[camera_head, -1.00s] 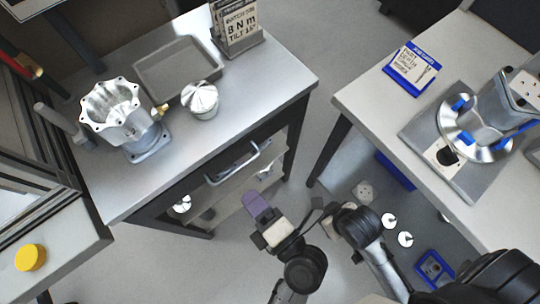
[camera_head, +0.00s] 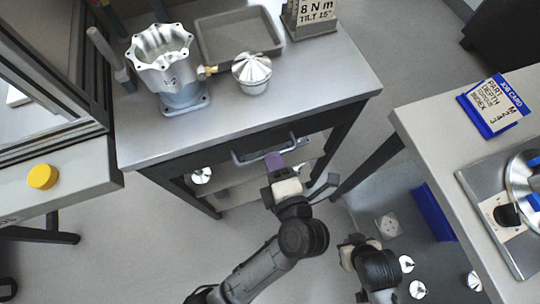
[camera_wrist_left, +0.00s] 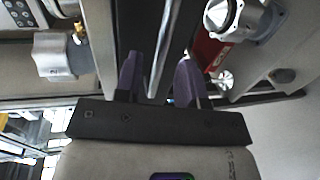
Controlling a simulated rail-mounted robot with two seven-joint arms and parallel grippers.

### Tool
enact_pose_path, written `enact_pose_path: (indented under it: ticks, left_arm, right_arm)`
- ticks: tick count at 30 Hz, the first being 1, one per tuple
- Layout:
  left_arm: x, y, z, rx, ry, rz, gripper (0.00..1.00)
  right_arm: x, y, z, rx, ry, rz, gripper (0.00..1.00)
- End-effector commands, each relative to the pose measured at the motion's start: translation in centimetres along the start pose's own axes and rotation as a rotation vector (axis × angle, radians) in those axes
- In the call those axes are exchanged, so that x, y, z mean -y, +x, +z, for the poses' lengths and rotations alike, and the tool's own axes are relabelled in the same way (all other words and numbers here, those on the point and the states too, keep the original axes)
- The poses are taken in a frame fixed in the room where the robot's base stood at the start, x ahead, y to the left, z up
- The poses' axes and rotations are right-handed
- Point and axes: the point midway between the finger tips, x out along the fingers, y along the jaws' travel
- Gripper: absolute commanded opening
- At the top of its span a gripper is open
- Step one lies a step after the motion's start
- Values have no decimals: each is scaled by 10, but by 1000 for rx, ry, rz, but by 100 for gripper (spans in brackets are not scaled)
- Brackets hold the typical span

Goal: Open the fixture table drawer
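The fixture table (camera_head: 330,75) stands at the upper left in the head view. Its dark drawer front (camera_head: 215,160) sits under the top and looks closed. A grey bar handle (camera_head: 241,161) sticks out from it. My left gripper (camera_head: 274,160) is at the right part of the handle. In the left wrist view its two purple fingers (camera_wrist_left: 160,76) are apart, with the handle bar (camera_wrist_left: 161,45) running between them in the picture; I see no clamping. My right gripper (camera_head: 358,241) is low, away from the table; its fingers are unclear.
On the table stand a machined housing (camera_head: 163,65), a grey tray (camera_head: 240,20), a silver domed part (camera_head: 252,73) and a sign (camera_head: 315,14). A second table (camera_head: 440,155) stands at right. Clear floor (camera_head: 120,265) lies in front of the drawer.

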Motion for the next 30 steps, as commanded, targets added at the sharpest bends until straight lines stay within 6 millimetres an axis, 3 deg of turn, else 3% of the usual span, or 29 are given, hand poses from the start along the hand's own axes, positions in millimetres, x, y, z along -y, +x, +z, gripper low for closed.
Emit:
enact_pose_path:
  ticks: [9, 20, 30]
  left_arm:
    - [1, 28, 0, 0, 1, 1, 37]
    - [0, 31, 0, -1, 1, 0, 37]
    - [0, 31, 0, 0, 0, 0, 7]
  right_arm:
    - [3, 16, 5, -1, 7, -6, 0]
    - [3, 17, 5, 0, 8, -7, 0]
    - [1, 17, 6, 2, 1, -2, 0]
